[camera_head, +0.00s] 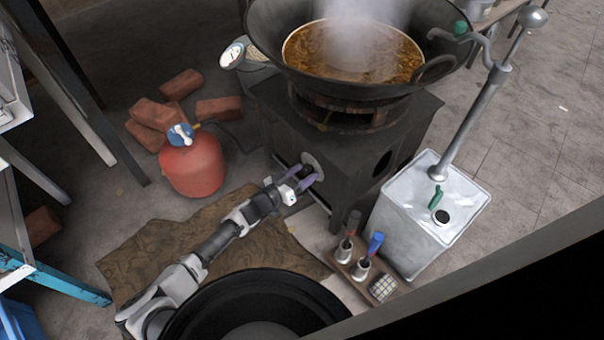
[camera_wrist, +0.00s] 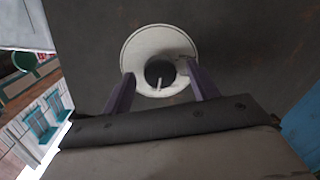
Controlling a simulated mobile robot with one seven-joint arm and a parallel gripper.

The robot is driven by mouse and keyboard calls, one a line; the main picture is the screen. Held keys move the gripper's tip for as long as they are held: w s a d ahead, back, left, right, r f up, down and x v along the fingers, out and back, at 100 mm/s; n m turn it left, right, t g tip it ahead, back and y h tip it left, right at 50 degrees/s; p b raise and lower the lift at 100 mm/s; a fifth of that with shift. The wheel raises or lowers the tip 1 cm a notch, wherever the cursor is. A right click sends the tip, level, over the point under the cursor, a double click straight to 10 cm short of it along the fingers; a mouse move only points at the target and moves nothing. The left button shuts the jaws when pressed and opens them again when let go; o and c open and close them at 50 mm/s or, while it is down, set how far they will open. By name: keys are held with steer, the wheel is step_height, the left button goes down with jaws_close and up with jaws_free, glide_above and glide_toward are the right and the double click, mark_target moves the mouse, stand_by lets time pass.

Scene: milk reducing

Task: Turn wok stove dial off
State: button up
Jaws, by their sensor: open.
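The wok stove (camera_head: 345,150) is a dark box with a large steaming wok (camera_head: 275,70) of brown liquid on top. Its dial is a dark round knob (camera_wrist: 160,73) with a pale pointer mark, set on a white round plate (camera_wrist: 147,45) on the stove's front. The plate also shows in the head view (camera_head: 313,163). My gripper (camera_head: 304,178) is at the stove front, open, with purple fingers. In the wrist view my gripper (camera_wrist: 160,85) has one finger on each side of the knob; whether they touch it I cannot tell.
A red gas cylinder (camera_head: 192,165) and several bricks (camera_head: 155,115) are left of the stove. A metal can with a pump (camera_head: 425,215) stands to the right, with a small bottle rack (camera_head: 362,270) before it. A large black pan (camera_head: 255,300) is in front.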

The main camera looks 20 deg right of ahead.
steer(key=p+v, duration=0.2)
steer(key=v, duration=1.1)
steer(key=shift+a, duration=0.4)
